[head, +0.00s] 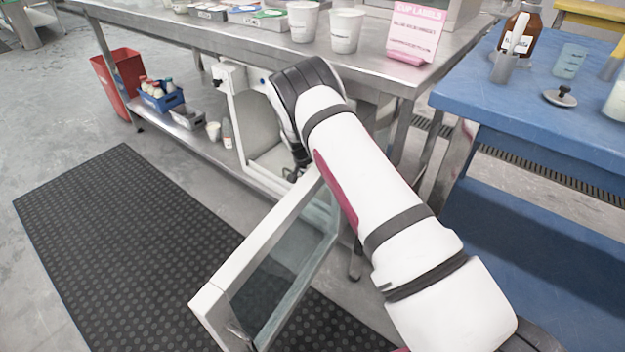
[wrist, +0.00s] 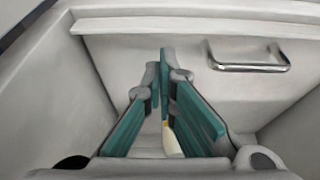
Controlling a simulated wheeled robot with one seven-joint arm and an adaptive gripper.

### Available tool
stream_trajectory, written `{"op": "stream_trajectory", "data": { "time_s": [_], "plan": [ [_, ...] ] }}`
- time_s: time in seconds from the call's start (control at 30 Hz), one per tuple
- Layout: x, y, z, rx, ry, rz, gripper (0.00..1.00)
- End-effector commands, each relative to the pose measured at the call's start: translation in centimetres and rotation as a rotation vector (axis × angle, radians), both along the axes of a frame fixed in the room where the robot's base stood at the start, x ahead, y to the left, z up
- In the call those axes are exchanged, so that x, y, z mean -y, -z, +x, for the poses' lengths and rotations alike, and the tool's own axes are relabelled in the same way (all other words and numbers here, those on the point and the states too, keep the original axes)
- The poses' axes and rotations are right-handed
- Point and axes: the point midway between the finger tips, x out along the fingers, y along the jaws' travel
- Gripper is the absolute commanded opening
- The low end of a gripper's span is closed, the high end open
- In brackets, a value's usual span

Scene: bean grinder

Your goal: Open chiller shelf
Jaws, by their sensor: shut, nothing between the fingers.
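The chiller (head: 243,115) is a white box under the steel table. Its glass door (head: 285,255) stands swung wide open toward the front. In the wrist view, inside the white walls, a pale panel (wrist: 130,60) carries a metal bar handle (wrist: 250,66), which I take for the shelf's. My gripper (wrist: 168,62) is shut and empty, with its teal fingers in front of the panel, left of the handle and apart from it. In the head view my gripper (head: 297,170) is at the chiller's opening, partly hidden by my arm. A small white and yellow thing (wrist: 172,138) shows between the fingers, not clear.
White cups (head: 346,30) and a pink label sign (head: 414,35) stand on the steel table above. A lower shelf holds a blue crate (head: 160,98) of bottles. A blue table (head: 530,110) stands right. A black mat (head: 120,240) covers free floor at left.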

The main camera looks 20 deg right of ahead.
Motion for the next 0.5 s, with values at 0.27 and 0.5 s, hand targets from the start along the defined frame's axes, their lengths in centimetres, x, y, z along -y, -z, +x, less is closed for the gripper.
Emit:
{"op": "stream_trajectory", "data": {
  "time_s": [0.27, 0.5],
  "plan": [
    [1.1, 3.8, 0.8, 0.002, 0.000, -0.001, 0.00],
    [1.3, 4.4, 1.0, 0.001, -0.001, 0.000, 0.00]
  ]
}}
